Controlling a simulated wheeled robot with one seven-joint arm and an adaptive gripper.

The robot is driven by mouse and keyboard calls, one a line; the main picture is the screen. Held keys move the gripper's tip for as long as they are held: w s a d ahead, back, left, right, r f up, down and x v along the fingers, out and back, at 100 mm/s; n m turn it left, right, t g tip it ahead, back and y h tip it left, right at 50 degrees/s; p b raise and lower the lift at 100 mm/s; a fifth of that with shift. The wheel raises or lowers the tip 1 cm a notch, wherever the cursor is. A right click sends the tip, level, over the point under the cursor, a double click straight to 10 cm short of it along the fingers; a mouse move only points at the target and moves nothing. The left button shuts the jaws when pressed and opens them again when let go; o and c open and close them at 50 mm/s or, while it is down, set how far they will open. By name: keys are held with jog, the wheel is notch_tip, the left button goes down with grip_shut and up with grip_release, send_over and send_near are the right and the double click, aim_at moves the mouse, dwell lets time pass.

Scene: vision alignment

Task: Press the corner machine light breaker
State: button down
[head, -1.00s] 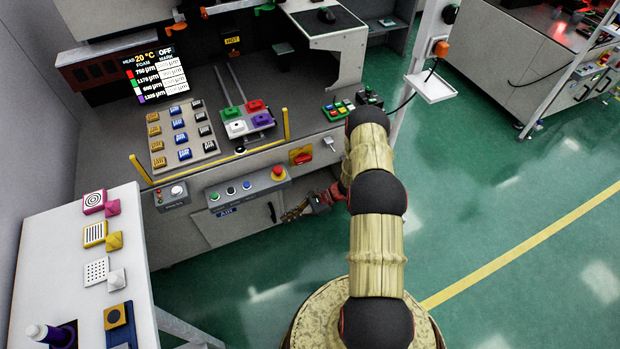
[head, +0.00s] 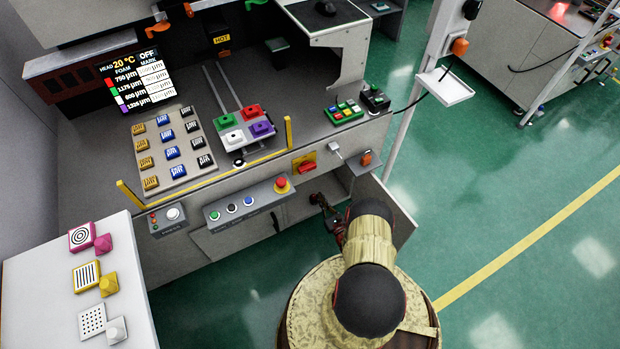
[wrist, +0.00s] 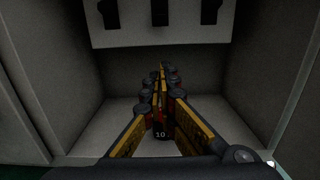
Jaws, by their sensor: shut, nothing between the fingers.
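In the wrist view, three black breaker switches show at the top edge: left (wrist: 108,14), middle (wrist: 160,12) and right (wrist: 211,11). They sit on a pale panel (wrist: 185,38) inside an open grey cabinet. Their tops are cut off, and I see no labels, so I cannot tell which one is for the corner machine light. My gripper (wrist: 162,72) is shut and empty, pointing into the cabinet below the middle breaker and apart from it. In the head view, my gripper (head: 316,198) is at the cabinet opening, and the breakers are hidden.
The open cabinet door (head: 400,212) stands just right of my arm. Cabinet walls close in on the left (wrist: 45,75) and right (wrist: 275,75). Above the opening is a red rotary switch (head: 305,166); a button box (head: 245,200) is to its left. Green floor lies clear at right.

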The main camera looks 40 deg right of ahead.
jog(key=shift+w, duration=0.1)
jog(key=b+x, duration=0.3)
jog(key=x, duration=0.6)
jog(key=shift+s+r, duration=0.2)
jog(key=shift+r, duration=0.75)
jog(key=shift+s+r, duration=0.15)
jog(key=shift+r, duration=0.8)
jog(key=shift+r, duration=0.1)
jog(key=shift+s+a+r+g+p, duration=0.1)
jog(key=shift+g+p, duration=0.5)
jog(key=shift+p, duration=0.35)
